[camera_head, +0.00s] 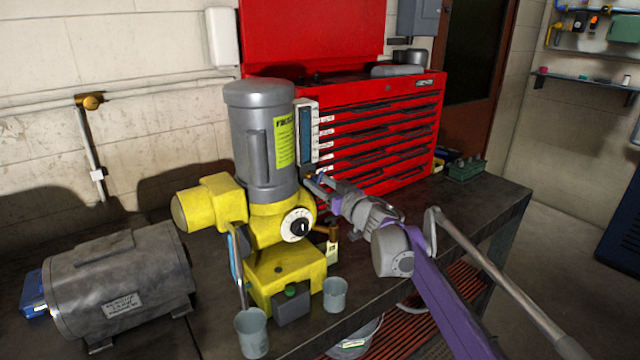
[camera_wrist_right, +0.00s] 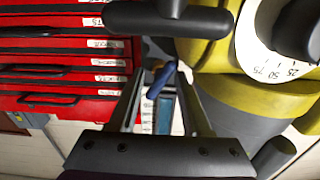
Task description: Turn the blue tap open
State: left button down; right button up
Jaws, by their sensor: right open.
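The blue tap handle (camera_wrist_right: 160,80) shows in the wrist view as a short blue lever with a brass-coloured part at its end, beside the yellow motor housing. My right gripper (camera_wrist_right: 163,92) is open, with one finger on each side of the blue handle in that view. Whether the fingers touch it I cannot tell. In the head view the right gripper (camera_head: 317,183) is beside the yellow gearbox (camera_head: 262,222), just right of its white dial (camera_head: 297,224). The tap is mostly hidden there by the gripper. My left gripper is not in view.
A grey motor (camera_head: 251,135) stands upright on the gearbox. A red tool chest (camera_head: 400,135) is behind. Two grey cups (camera_head: 252,335) (camera_head: 335,295) stand at the bench front, and another grey motor (camera_head: 120,285) lies left. The bench's right end is fairly clear.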

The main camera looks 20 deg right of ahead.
grip_shut()
jog(key=shift+n+p, duration=0.7)
jog(key=shift+n, duration=1.8)
grip_release()
jog(key=shift+s, duration=0.1)
